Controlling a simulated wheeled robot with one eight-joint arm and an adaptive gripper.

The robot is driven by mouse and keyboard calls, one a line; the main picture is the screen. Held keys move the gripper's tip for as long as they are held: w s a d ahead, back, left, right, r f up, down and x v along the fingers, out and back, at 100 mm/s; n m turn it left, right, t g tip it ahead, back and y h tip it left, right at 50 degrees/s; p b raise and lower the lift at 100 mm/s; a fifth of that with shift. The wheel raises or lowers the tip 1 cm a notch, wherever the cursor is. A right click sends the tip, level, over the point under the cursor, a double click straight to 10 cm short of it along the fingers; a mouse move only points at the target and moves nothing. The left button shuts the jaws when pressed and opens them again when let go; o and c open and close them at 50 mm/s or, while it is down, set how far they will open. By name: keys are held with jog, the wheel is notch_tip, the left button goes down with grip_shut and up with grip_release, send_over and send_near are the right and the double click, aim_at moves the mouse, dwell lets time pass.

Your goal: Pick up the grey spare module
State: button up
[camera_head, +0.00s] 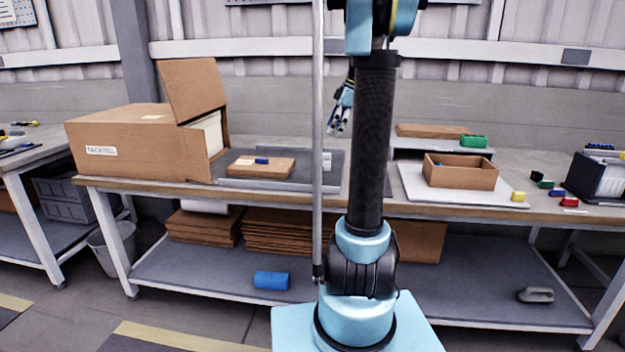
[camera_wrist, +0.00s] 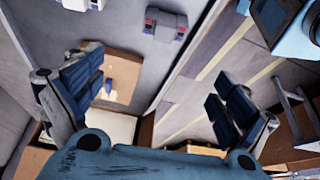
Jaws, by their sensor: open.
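A second grey piece (camera_wrist: 82,4) is cut off by the frame's top edge; I cannot tell which is the spare. In the head view a small pale piece (camera_head: 327,160) shows on the mat, partly behind a grey pole. My gripper (camera_wrist: 155,105) is open and empty, its blue-padded fingers spread wide. In the head view my gripper (camera_head: 342,108) is above the bench, partly hidden by my arm.
A wooden tray (camera_head: 460,172) stands on a white panel to the right. Small coloured parts lie at the bench's right end.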

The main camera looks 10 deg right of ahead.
aim_at(320, 168)
jog(key=x, duration=1.1)
jog(key=shift+f, duration=0.35)
jog(key=shift+s+d+f+x, duration=0.1)
jog(key=shift+d+x, duration=0.05)
jog(key=shift+x, duration=0.7)
jog(key=shift+s+d+f+x, duration=0.1)
jog(key=shift+d+x, duration=0.05)
jog(key=shift+x, duration=0.75)
jog(key=shift+d+x, duration=0.2)
jog(key=shift+x, duration=0.65)
jog(key=shift+s, duration=0.1)
jog(key=c, duration=1.2)
